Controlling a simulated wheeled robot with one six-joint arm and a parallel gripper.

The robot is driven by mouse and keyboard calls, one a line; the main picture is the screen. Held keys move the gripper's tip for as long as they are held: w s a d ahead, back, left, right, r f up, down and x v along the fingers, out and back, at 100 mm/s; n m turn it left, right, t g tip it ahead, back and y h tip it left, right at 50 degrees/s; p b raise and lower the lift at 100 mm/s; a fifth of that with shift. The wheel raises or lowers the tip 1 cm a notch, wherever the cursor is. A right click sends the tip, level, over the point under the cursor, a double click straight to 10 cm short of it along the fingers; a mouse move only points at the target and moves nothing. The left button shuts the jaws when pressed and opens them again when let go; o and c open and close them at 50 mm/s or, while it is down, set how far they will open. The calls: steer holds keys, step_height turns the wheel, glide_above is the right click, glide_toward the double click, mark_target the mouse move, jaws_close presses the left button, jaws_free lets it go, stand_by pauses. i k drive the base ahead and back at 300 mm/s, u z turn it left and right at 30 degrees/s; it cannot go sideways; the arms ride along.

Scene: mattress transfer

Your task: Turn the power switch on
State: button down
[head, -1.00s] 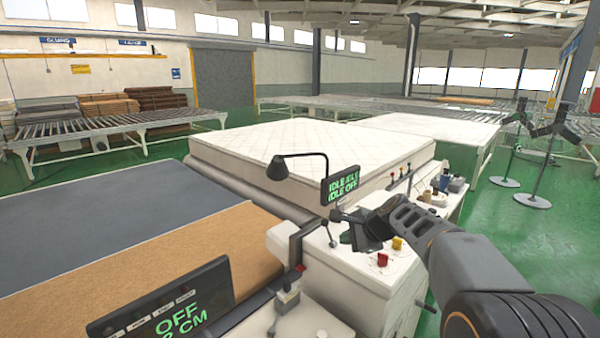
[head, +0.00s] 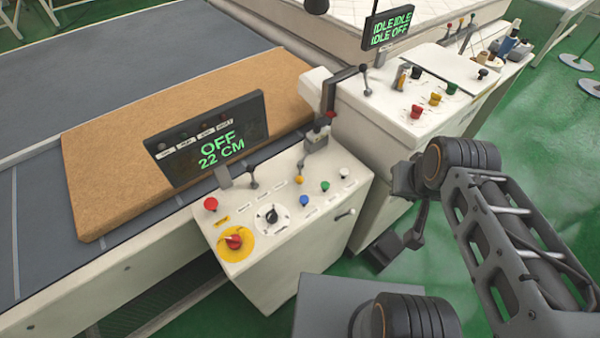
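A red rotary switch on a yellow round plate (head: 235,242) sits at the front left corner of the near white control console (head: 300,262). A black rotary knob on a white dial (head: 271,215) is just right of it. No readable label shows which one is the power switch. The console's display (head: 210,140) reads "OFF" and "22 CM" in green. My gripper (head: 382,250) hangs pointing down to the right of the console, apart from the switches. Its fingers are dark and seen at an angle, so their opening is unclear.
A red button (head: 210,204) and several coloured buttons share the console top. A lever (head: 318,135) stands at its back. A brown slab (head: 120,170) lies on the conveyor at left.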

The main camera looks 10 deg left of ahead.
mark_target(234, 242)
steer(key=k, duration=0.5)
steer(key=u, duration=1.45)
steer(key=i, duration=0.45)
steer(key=u, duration=0.05)
steer(key=k, duration=0.95)
steer(key=u, duration=1.05)
steer(key=i, duration=0.95)
steer(key=z, duration=1.25)
